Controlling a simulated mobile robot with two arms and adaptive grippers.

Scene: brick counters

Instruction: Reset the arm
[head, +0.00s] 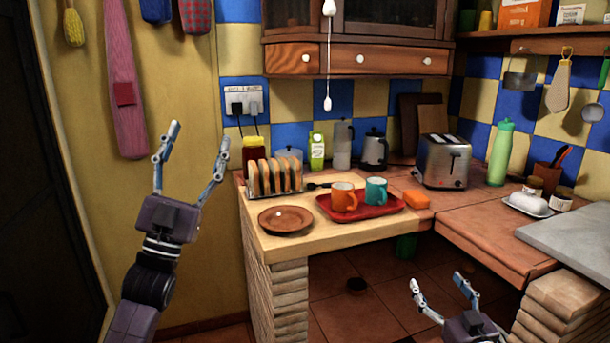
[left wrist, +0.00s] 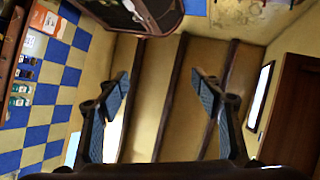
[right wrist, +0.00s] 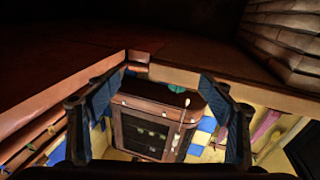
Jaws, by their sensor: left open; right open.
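My left gripper (head: 193,160) is raised in front of the yellow wall, left of the counter, with its fingers spread and pointing up. It is open and empty. In the left wrist view its fingers (left wrist: 163,98) frame the ceiling beams and nothing lies between them. My right gripper (head: 440,290) is low at the bottom of the head view, in front of the gap under the counter. It is open, with nothing seen between its fingers. In the right wrist view its fingers (right wrist: 160,98) point up past the counter's edge toward the cupboard (right wrist: 150,135).
The wooden counter (head: 345,229) holds a red tray (head: 370,213) with an orange mug (head: 343,197) and a teal mug (head: 376,191). A brown plate (head: 285,219), a toast rack (head: 275,178) and a toaster (head: 443,161) also stand there. My right gripper is below counter height.

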